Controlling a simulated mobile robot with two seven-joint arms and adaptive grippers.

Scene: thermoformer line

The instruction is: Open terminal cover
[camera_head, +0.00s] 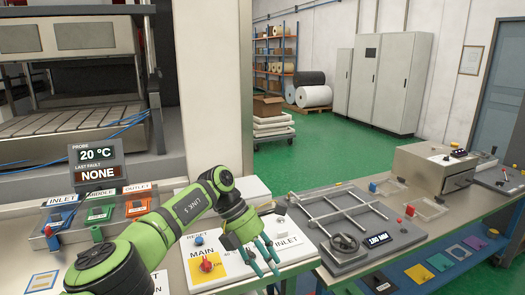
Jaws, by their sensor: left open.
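My left gripper (268,262) is open, with its teal fingers pointing down over the front part of a white control panel (235,272). The green arm comes in from the lower left and hides part of the panel. The panel has a red knob (206,264) on a yellow square marked MAIN and a blue button (198,239) marked RESET. A pale box (252,188) stands behind the gripper, partly hidden by the arm. No part is clearly marked as a terminal cover. My right gripper is out of view.
A clamp frame (345,210) with a handwheel stands right of the panel. A grey box (433,166) sits farther right on the bench. Coloured INLET, MIDDLE and OUTLET holders (98,215) are at left, below a display (97,162) reading 20 °C.

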